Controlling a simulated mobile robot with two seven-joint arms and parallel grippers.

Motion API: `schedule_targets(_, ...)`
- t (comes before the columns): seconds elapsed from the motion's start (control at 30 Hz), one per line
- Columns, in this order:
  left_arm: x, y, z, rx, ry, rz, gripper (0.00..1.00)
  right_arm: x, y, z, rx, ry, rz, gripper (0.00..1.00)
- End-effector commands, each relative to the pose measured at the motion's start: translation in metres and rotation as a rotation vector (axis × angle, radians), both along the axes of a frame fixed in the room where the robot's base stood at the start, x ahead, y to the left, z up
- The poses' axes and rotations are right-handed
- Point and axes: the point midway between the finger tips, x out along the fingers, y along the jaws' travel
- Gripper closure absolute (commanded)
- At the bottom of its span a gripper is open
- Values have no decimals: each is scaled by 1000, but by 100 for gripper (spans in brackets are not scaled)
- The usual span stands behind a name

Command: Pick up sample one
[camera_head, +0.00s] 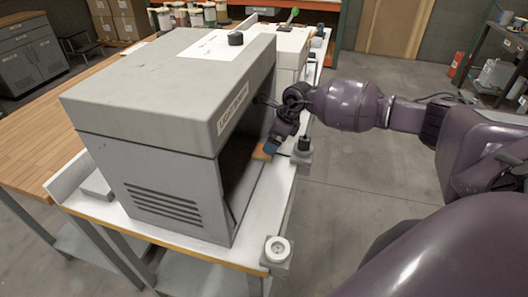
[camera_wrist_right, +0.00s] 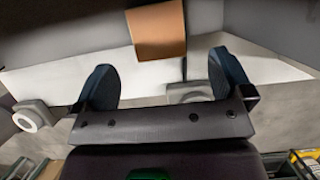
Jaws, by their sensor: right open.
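A flat orange-brown piece, which may be sample one, (camera_head: 262,153) lies at the open front of the grey light booth (camera_head: 150,95), on its white floor. It also shows in the right wrist view (camera_wrist_right: 156,30), beyond the fingertips and between their lines. My right gripper (camera_head: 279,139) reaches in from the right at the booth's opening, close to the piece. In the right wrist view its two dark blue fingers (camera_wrist_right: 165,80) stand wide apart with nothing between them. The gap to the piece is hard to judge. My left gripper is out of view.
The booth's roof and side walls surround the opening. A small grey block with a black knob (camera_head: 303,145) stands on the white table edge near my right gripper. A round white fixture (camera_head: 278,250) sits at the near table corner. The floor to the right is clear.

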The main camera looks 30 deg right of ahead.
Motion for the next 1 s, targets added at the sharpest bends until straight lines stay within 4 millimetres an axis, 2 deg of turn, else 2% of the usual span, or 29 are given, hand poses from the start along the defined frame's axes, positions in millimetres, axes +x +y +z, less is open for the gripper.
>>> schedule_targets(0.4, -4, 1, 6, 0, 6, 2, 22, 15, 16, -40, 3, 0, 0, 2)
schedule_targets(0.73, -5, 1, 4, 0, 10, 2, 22, 17, 17, -47, 1, -1, -1, 2)
schedule_targets(1.0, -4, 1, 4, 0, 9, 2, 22, 17, 17, -47, 1, -1, -1, 42)
